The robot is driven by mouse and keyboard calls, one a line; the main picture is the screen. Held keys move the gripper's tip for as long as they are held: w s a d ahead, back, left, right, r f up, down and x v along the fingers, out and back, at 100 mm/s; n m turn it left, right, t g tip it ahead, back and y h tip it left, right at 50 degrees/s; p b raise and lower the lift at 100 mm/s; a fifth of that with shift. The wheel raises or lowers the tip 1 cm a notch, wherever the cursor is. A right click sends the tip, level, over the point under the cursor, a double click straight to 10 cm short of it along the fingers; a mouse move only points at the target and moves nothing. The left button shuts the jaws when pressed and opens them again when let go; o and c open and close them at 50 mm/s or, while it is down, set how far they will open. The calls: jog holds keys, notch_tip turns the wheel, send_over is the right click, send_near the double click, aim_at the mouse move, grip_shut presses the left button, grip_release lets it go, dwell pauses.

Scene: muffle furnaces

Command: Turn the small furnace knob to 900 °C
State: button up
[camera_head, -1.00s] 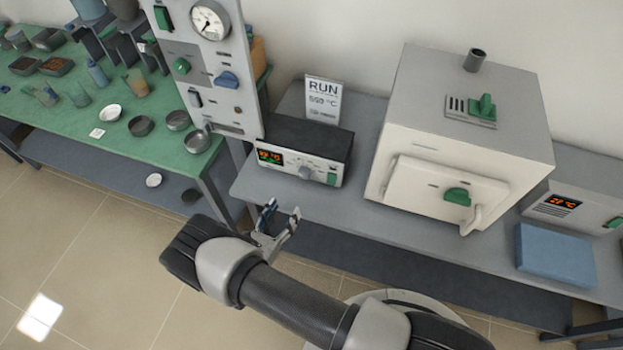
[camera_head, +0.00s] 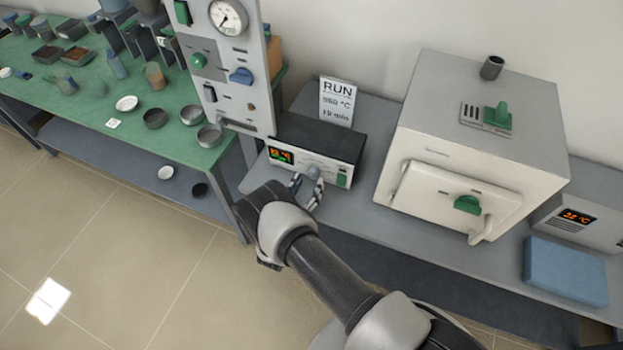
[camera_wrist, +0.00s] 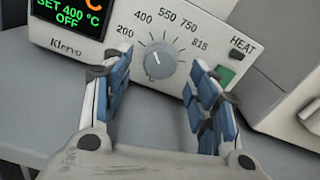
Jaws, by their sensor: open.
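The small furnace's control box (camera_head: 315,150) stands on the grey bench, its front facing my arm. Its round grey knob (camera_wrist: 160,60) shows in the wrist view, ringed by the marks 200, 400, 550, 750 and 815; it also shows in the head view (camera_head: 313,171). The display (camera_wrist: 70,14) reads SET 400 °C and OFF in green; the orange line above is cut off. The green HEAT switch (camera_wrist: 224,75) is right of the knob. My gripper (camera_wrist: 164,66) is open, its blue-padded fingers apart on either side of the knob, just in front; I see no contact.
A RUN card (camera_head: 337,101) stands behind the box; its small figures are hard to read. The white furnace (camera_head: 470,150) is to the right, with a blue block (camera_head: 565,270) beyond. A tall gauge panel (camera_head: 228,70) and green table (camera_head: 90,110) are left.

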aim_at(313, 177)
jog(key=shift+x, duration=1.6)
jog(key=c, duration=1.1)
